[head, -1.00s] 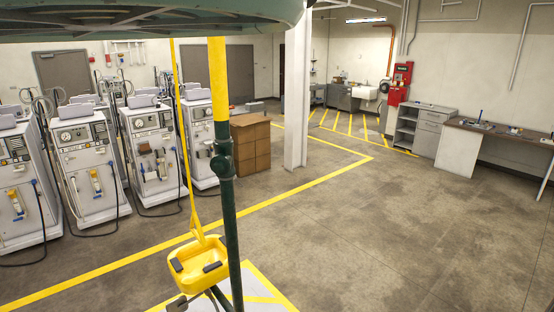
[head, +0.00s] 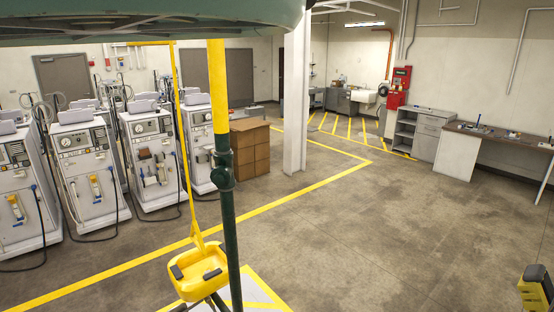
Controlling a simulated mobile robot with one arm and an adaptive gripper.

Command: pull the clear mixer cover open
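I cannot make out a clear mixer cover or a mixer anywhere in the head view. A yellow and black part (head: 537,288) shows at the bottom right corner, cut off by the frame edge. It may belong to my arm, but I cannot tell. No gripper fingers show.
A green and yellow pole (head: 224,180) with a yellow basin (head: 198,272) stands close in front. Dialysis machines (head: 88,165) line the left, beside a cardboard box stack (head: 250,148). A white column (head: 297,100) stands mid-room. A bench (head: 497,137) stands right. The centre-right floor is clear.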

